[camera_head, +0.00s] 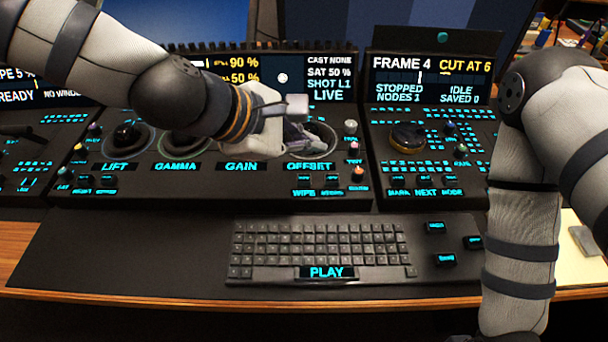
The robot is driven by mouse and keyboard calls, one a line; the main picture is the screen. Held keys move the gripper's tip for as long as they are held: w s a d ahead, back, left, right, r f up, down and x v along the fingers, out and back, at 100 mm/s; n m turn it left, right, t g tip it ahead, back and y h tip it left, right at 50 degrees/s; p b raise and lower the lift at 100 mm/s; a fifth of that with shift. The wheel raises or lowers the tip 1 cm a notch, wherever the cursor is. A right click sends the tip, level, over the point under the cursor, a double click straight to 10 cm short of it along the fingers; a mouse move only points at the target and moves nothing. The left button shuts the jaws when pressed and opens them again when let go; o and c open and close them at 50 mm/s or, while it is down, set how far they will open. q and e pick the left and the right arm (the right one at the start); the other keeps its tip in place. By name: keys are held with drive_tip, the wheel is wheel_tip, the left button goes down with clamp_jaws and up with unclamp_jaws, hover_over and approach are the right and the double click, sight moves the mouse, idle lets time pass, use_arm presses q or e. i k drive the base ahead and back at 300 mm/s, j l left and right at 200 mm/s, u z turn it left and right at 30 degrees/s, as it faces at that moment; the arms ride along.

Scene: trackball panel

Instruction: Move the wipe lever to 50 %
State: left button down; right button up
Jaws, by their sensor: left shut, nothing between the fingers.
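My left gripper (312,141) is over the offset trackball area of the centre panel, its fingers shut with nothing between them. It hides much of the gain and offset balls. A lit WIPE label (303,193) is on the centre panel, below and left of the offset label, with a small dark control above it. I cannot make out a wipe lever for certain. The left screen (30,85), partly cut off and covered by my left arm, reads "PE 5 %" and "READY". My right arm comes down at the right; its gripper is not in view.
The keyboard (320,248) with a PLAY key lies in front of the centre panel. The right panel (425,165) has a dark dial (407,137) and a screen (430,78). Small coloured-top knobs (354,146) stand right of the offset ball. The desk left of the keyboard is clear.

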sight(25, 131)
drive_tip(key=k+j, duration=0.2)
drive_tip(key=j, duration=0.2)
drive_tip(key=k+j, duration=0.2)
drive_tip(key=j, duration=0.2)
drive_tip(key=k+j, duration=0.2)
drive_tip(key=j, duration=0.2)
